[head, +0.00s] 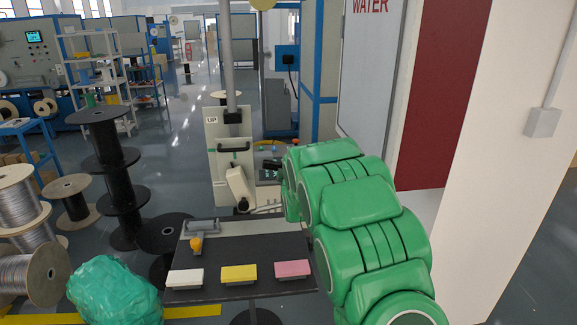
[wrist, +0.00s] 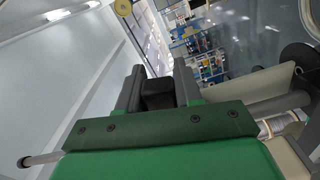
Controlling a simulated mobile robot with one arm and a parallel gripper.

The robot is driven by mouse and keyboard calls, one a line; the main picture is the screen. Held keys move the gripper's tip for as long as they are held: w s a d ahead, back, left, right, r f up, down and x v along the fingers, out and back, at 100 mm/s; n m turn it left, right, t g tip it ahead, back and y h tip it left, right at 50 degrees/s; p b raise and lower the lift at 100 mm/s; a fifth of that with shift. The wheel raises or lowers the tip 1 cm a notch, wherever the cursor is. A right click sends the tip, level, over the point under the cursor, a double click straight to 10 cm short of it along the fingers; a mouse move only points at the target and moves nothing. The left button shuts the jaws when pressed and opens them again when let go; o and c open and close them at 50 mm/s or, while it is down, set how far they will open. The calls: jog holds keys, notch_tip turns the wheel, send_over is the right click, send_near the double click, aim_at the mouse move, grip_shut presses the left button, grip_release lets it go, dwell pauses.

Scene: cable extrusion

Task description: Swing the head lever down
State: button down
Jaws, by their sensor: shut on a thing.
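My gripper (wrist: 159,72) shows in the wrist view with its two dark fingers closed on a black block, which I take to be the grip of the head lever (wrist: 158,94). Little of the lever beyond this grip can be made out. In the head view my green arm reaches toward the pale machine (head: 220,165) and covers part of its right side. The gripper and the held grip cannot be told clearly there. The machine has a panel marked UP and a black handle (head: 234,149) on its front.
Cable spools (head: 105,155) stand at left. A wall with a dark red panel (head: 445,90) closes the right. Floor is open behind.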

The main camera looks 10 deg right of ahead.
jog(key=a+f+m, duration=0.5)
jog(key=a+m, duration=0.2)
jog(key=m, duration=0.8)
jog(key=shift+a+f, duration=0.15)
jog(key=shift+f, duration=0.15)
jog(key=shift+m, duration=0.3)
jog(key=c, duration=0.8)
grip_release()
jog(key=shift+c, duration=0.2)
jog(key=shift+s, duration=0.1)
